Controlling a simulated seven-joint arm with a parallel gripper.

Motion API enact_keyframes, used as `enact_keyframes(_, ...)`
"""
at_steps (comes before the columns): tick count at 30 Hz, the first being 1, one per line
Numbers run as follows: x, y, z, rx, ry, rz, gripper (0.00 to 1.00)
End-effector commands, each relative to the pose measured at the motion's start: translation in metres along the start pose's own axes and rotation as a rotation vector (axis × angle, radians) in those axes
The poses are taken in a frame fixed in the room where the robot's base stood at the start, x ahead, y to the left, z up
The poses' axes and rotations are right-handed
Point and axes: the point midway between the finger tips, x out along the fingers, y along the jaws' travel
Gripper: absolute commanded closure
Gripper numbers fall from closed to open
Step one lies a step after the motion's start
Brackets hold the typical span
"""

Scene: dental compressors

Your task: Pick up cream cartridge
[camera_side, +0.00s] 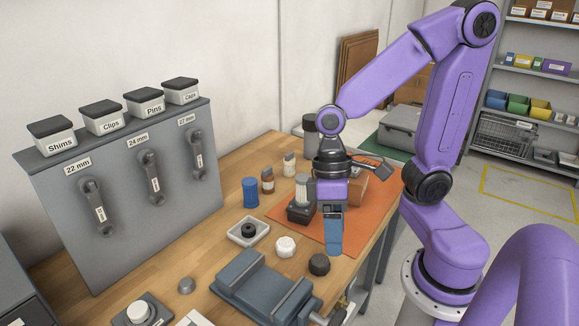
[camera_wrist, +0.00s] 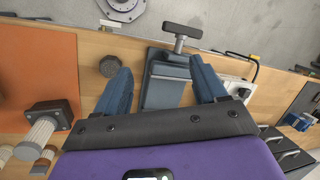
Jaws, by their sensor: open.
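A cream, ribbed cylinder, seemingly the cream cartridge (camera_side: 302,188), stands in a dark block-shaped base (camera_side: 299,212) at the left part of the orange mat (camera_side: 283,210). In the wrist view the cream cartridge (camera_wrist: 38,134) and its dark base (camera_wrist: 58,114) show at the lower left, outside the jaws. My gripper (camera_side: 334,246) points down with blue fingers, to the right of the cartridge in the side view. In the wrist view my gripper (camera_wrist: 164,82) is open and empty, its fingers apart with the vise in view between them.
A grey-blue vise (camera_side: 262,286) stands at the front of the bench. A blue cylinder (camera_side: 250,191), a brown bottle (camera_side: 267,181) and a cream bottle (camera_side: 289,166) stand behind. A small tray (camera_side: 234,238), a white knob (camera_side: 286,247) and a dark knob (camera_side: 319,264) lie nearby.

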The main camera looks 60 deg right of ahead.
Motion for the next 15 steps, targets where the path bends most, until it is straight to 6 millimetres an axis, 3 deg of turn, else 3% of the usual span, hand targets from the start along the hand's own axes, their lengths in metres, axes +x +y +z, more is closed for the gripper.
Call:
enact_keyframes(8,-0.009,0.006,-0.06,0.505,0.001,-0.247,0.29)
enact_keyframes(15,-0.025,0.031,-0.118,0.93,0.034,-0.486,0.29)
